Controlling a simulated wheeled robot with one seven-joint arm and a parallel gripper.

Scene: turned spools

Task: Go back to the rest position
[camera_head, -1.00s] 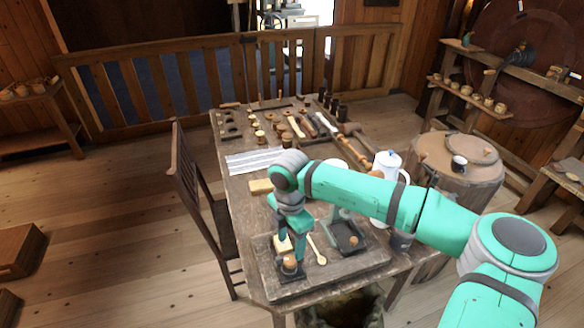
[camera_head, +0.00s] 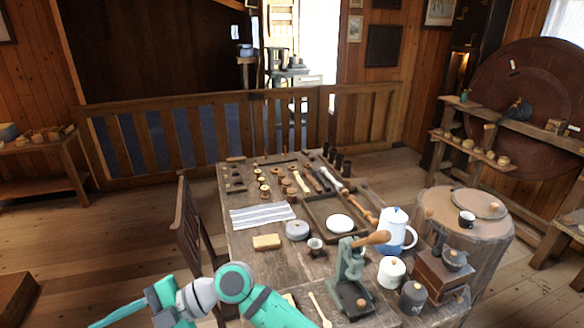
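My teal and grey arm enters at the bottom edge left of centre. Its end, my gripper (camera_head: 120,312), is at the lower left, off the left side of the table and in front of the chair. It is turned sideways and partly cut off by the frame, so I cannot tell whether its fingers are open or shut. No held object shows.
The wooden table (camera_head: 270,222) carries a green press (camera_head: 348,272), a white-blue jug (camera_head: 396,230), a tan block (camera_head: 266,241), a striped cloth (camera_head: 262,216) and several tools. A chair (camera_head: 186,225) stands at its left. Floor (camera_head: 110,240) further left is clear.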

